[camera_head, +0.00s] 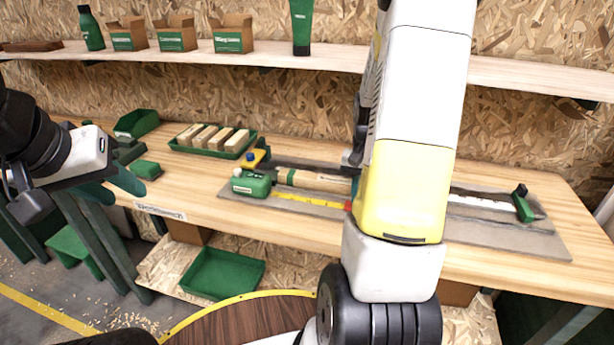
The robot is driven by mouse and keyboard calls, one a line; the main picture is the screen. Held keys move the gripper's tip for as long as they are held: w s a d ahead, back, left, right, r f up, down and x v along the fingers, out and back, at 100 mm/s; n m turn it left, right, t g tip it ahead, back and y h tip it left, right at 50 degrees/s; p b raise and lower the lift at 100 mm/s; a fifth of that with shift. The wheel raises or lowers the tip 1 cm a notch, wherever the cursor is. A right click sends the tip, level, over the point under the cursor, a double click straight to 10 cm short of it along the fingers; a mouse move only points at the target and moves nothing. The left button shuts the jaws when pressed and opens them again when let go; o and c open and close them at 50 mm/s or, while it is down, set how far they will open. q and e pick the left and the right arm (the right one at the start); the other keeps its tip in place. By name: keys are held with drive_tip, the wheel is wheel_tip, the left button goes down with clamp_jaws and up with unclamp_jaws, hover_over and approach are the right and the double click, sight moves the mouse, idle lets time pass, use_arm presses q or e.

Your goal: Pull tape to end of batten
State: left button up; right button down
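The green tape measure (250,184) sits at the left end of a grey mat on the bench. Its yellow tape (308,201) is partly out to the right, with a red tip (348,206) beside my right arm. The pale wooden batten (312,180) lies just behind the tape; my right arm hides its middle. My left gripper (115,185) is open and empty, in front of the bench's left part, away from the tape. My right arm crosses the view in front of the mat. Only a dark bit by its edge, perhaps my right gripper (352,160), shows near the batten.
A yellow block with a blue knob (254,158) stands behind the tape measure. A green clamp (522,205) stands at the mat's right end. A green tray (244,149) of wood blocks is behind left. A shelf (330,61) with boxes runs above. A green bin (222,273) sits below.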

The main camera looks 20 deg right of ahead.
drive_tip(key=s+d, duration=0.2)
drive_tip(key=d, duration=0.1)
drive_tip(key=s+d, duration=0.3)
drive_tip(key=d, duration=0.1)
drive_tip(key=s+d, duration=0.2)
drive_tip(key=d, duration=0.2)
drive_tip(key=shift+s+d, duration=0.1)
drive_tip(key=shift+s, duration=0.25)
drive_tip(key=c, duration=1.4)
unclamp_jaws()
drive_tip(key=shift+o, duration=0.2)
wheel_tip(320, 180, up, 8)
drive_tip(key=shift+w+f, duration=0.1)
